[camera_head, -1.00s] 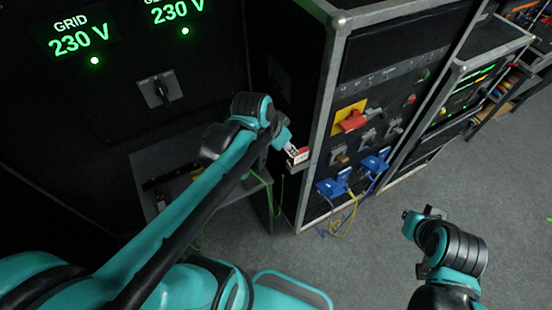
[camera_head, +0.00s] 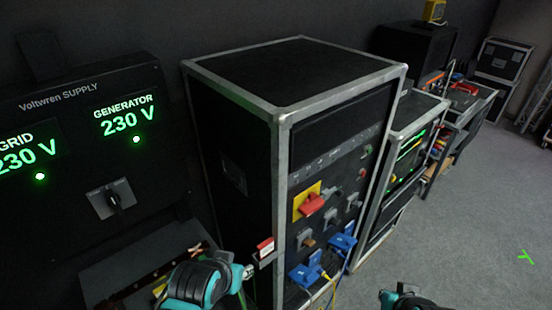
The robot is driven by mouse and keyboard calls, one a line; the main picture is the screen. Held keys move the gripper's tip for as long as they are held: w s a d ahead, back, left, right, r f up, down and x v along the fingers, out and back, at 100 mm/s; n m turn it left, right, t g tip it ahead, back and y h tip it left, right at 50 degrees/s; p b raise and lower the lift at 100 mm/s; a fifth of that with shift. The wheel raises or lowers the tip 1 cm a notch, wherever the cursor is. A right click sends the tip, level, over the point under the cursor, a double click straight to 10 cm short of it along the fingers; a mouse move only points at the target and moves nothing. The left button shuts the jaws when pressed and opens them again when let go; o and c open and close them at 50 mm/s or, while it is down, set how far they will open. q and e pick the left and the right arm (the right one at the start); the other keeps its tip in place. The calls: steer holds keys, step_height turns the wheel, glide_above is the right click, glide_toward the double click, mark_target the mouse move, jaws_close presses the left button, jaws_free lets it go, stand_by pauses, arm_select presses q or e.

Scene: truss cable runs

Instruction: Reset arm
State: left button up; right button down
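My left arm comes in at the bottom. Its end (camera_head: 240,270) is near the lower left side of the tall rack (camera_head: 240,105), just left of a small red and white box (camera_head: 265,247) by the rack's front post. The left fingers are too small and partly hidden, so I cannot tell whether they are open. My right arm shows only as a dark and teal piece (camera_head: 398,299) at the bottom edge, right of the rack. Its fingers cannot be made out.
The rack front has a red switch (camera_head: 310,204) on a yellow plate and blue plugs (camera_head: 305,272) with cables. The supply panel (camera_head: 80,140) reads 230 V at left. More cases stand behind at right.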

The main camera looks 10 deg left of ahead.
step_height(320, 180, down, 16)
steer(key=b, duration=1.5)
steer(key=shift+f, duration=0.2)
